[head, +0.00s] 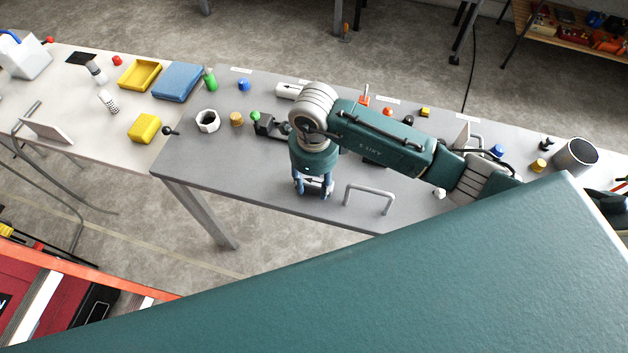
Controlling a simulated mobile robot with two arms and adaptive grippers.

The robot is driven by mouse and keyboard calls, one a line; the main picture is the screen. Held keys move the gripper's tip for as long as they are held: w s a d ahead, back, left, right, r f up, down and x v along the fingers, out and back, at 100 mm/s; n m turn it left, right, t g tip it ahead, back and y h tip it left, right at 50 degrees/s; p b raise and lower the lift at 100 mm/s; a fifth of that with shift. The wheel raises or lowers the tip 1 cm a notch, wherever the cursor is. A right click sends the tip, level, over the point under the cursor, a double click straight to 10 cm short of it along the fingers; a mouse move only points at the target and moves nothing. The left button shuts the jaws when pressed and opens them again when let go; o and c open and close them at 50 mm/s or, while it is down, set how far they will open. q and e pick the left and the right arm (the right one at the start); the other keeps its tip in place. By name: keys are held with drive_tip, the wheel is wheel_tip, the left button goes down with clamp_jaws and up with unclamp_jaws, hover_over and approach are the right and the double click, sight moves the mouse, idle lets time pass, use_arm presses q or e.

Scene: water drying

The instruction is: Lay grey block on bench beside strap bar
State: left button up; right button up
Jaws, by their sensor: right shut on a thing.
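My right gripper (313,190) points down over the front part of the grey bench (245,180), left of the front grey bar. It is shut on a small grey thing, apparently the grey block (316,182), mostly hidden between the fingers. I cannot tell whether the block touches the bench top. A bent grey bar (370,190), which looks like the strap bar, stands at the bench's front edge, just right of the gripper and apart from it. My left gripper is not in view.
A white nut-like ring (208,122), a cork-coloured cylinder (237,119) and a black-based fixture (268,127) stand left of my arm. A metal cup (576,156) is at the far right. The bench's front left is clear. A paler table (70,105) adjoins at left.

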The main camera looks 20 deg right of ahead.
sight(314, 185)
drive_tip(key=shift+f, duration=0.2)
drive_tip(key=o, duration=1.2)
drive_tip(key=shift+r, duration=0.1)
drive_tip(key=shift+r, duration=0.2)
drive_tip(key=shift+w+r, duration=0.1)
drive_tip(key=shift+r, duration=0.2)
wheel_tip(314, 185, up, 11)
drive_tip(key=b, duration=0.3)
drive_tip(key=shift+r, duration=0.15)
